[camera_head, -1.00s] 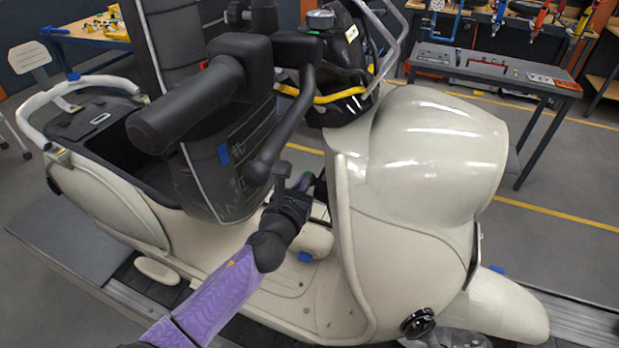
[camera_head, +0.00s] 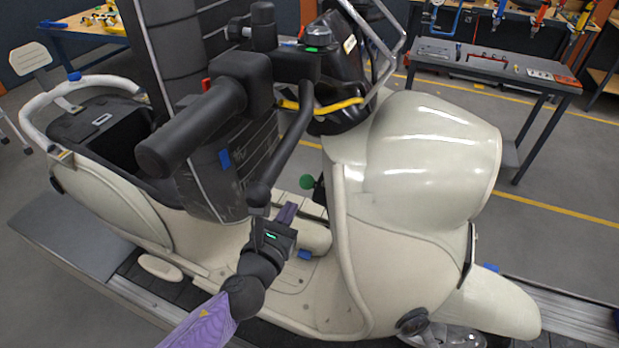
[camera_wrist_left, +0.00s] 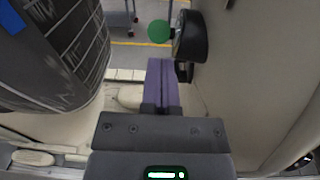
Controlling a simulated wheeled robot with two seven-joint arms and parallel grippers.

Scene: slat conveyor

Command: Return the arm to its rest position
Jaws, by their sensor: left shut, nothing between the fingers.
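My left arm comes in from the bottom of the head view, with a purple sleeve. My left gripper (camera_head: 287,212) is over the scooter's footwell, its purple fingers closed together with nothing between them. In the left wrist view the fingers (camera_wrist_left: 162,84) lie side by side and point ahead. A round green knob (camera_head: 307,181) is just beyond the fingertips, apart from them. It also shows in the left wrist view (camera_wrist_left: 159,31), beside a dark round part (camera_wrist_left: 191,37). My right gripper is in neither view.
The cream scooter (camera_head: 425,160) stands on the slat conveyor (camera_head: 575,325), close around my left gripper. Its front shield is to the right, and a dark padded part (camera_head: 213,170) is to the left. A grey bench (camera_head: 495,70) with tools stands behind.

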